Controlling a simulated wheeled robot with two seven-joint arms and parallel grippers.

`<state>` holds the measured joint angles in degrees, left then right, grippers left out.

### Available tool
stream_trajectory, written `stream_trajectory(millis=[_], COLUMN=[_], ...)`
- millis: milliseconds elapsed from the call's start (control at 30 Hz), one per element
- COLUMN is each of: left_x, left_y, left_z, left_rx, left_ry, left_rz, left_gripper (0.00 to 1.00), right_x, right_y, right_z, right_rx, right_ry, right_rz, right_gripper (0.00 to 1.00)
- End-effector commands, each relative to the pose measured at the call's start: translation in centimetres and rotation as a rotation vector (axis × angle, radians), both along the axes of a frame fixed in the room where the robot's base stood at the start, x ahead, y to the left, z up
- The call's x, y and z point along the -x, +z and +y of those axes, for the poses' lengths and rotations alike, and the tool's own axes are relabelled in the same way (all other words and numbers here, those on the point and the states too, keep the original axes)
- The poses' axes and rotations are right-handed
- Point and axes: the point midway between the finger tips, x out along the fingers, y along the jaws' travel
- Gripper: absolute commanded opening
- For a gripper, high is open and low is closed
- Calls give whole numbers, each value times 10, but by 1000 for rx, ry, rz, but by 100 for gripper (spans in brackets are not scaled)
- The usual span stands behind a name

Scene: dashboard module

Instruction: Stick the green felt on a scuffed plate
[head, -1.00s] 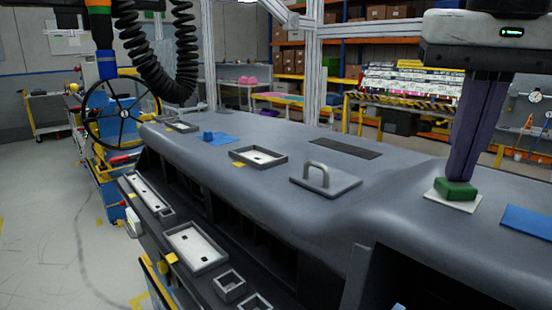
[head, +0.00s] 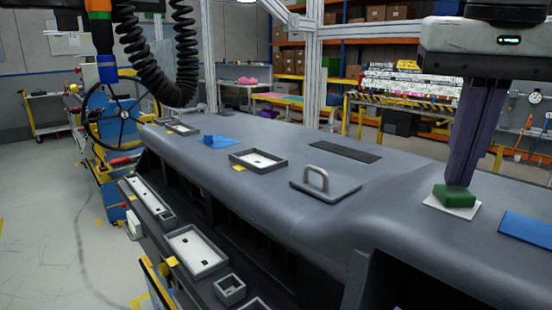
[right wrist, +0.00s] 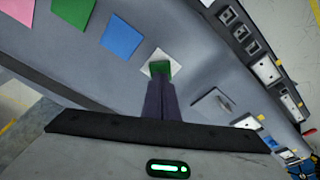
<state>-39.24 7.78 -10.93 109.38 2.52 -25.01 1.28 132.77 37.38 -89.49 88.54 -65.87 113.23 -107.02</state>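The green felt (head: 453,197) is a small thick block over a white square sheet (head: 436,205) on the right of the dashboard; it also shows in the right wrist view (right wrist: 159,69). My right gripper (head: 461,186) points down, its purple fingers close together and closed on the felt. I cannot tell whether the felt is clear of the sheet. Pale plates with dark marks lie in shallow frames: one on the dashboard top (head: 247,157), one on the front ledge (head: 184,243). Which plate is scuffed is unclear. My left gripper is not in view.
A grey plate with a raised handle (head: 340,192) stands mid-dashboard. A blue sheet (head: 525,228) lies right of the felt; flat green (right wrist: 73,12) and pink (right wrist: 14,10) squares lie beyond it. A black coiled hose (head: 160,75) hangs at the left.

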Motion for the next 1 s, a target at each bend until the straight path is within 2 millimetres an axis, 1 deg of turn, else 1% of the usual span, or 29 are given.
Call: stream_trajectory(millis=[33,433,467,600,700,1000], left_x=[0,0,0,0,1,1], left_y=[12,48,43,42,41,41], left_z=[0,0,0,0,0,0], left_rx=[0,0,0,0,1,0], left_ry=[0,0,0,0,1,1], left_rz=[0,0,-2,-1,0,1], left_gripper=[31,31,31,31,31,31], right_x=[0,0,0,-1,-1,0], right_y=[12,52,52,65,71,73], right_z=[0,0,0,0,0,0], right_rx=[-1,-3,-2,-3,-3,-4], right_ry=[0,-2,-2,-3,-4,-2], right_rz=[-1,-7,-10,-10,-12,-10], right_gripper=[0,0,0,0,0,0])
